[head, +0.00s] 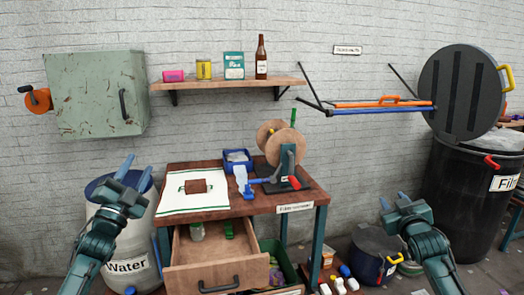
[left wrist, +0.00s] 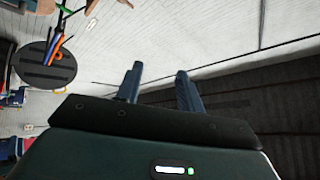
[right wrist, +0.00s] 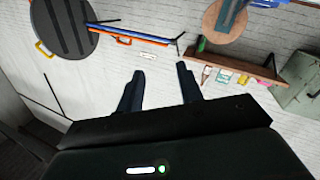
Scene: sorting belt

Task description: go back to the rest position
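My left gripper (head: 134,172) is raised in front of the white water barrel (head: 140,237), left of the table. Its two blue fingers stand apart with nothing between them, as the left wrist view (left wrist: 158,85) also shows. My right gripper (head: 393,202) is raised on the right side, in front of the wall and right of the table. Its fingers are apart and empty in the right wrist view (right wrist: 160,88). Neither gripper touches anything that I can see.
The wooden table (head: 262,205) stands between my arms, its drawer (head: 218,262) pulled open toward me. A brown block (head: 196,186) lies on a white cloth (head: 168,203). A reel device (head: 287,160) stands at the table's right. A black bin (head: 455,205) with raised lid (head: 462,90) is far right.

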